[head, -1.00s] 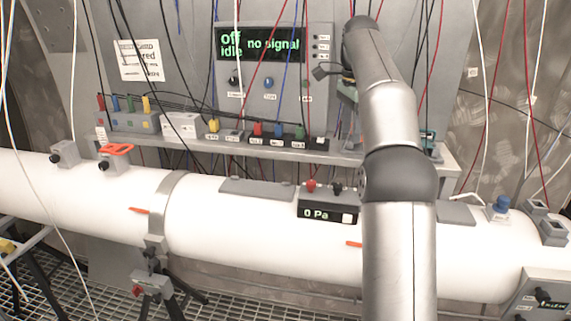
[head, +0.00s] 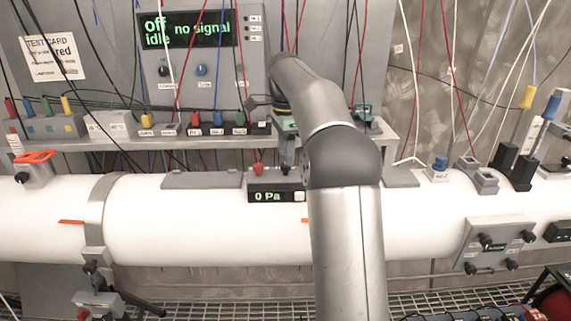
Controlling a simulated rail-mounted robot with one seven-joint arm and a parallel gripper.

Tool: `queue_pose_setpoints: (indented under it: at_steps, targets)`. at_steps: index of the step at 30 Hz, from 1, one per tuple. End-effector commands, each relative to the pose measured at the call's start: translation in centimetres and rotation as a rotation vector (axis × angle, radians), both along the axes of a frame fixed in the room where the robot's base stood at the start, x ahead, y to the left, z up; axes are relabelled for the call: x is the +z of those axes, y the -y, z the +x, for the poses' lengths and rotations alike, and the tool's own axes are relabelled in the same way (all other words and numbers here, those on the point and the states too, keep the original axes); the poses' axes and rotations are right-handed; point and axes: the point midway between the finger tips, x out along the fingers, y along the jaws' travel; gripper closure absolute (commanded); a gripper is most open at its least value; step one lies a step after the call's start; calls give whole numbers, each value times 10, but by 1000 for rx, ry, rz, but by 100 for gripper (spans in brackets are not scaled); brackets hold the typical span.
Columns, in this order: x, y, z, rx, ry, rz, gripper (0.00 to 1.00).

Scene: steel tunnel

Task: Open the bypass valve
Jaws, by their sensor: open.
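A valve with a flat orange-red handle (head: 35,156) sits on a grey block on top of the white pipe at the far left. Its label is too small to read, so I cannot tell whether it is the bypass valve. My arm rises through the middle and bends back toward the shelf. My gripper is hidden behind the arm, and I see no fingertips.
The white pipe (head: 210,225) runs across the whole view. A gauge box (head: 275,186) on it reads 0 Pa. Behind is a shelf (head: 110,144) with coloured connectors and a display (head: 190,30) reading "Off idle no signal". Loose cables hang throughout.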

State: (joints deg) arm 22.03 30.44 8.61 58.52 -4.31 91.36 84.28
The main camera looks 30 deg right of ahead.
Motion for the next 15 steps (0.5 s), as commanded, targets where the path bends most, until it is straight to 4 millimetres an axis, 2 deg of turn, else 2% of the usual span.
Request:
queue_pose_setpoints:
  at_steps: [3,6,15]
  targets:
    - [-16,0,0,-1,-2,0,52]
    - [-25,0,0,-1,0,-1,52]
    - [-30,0,0,0,1,-1,52]
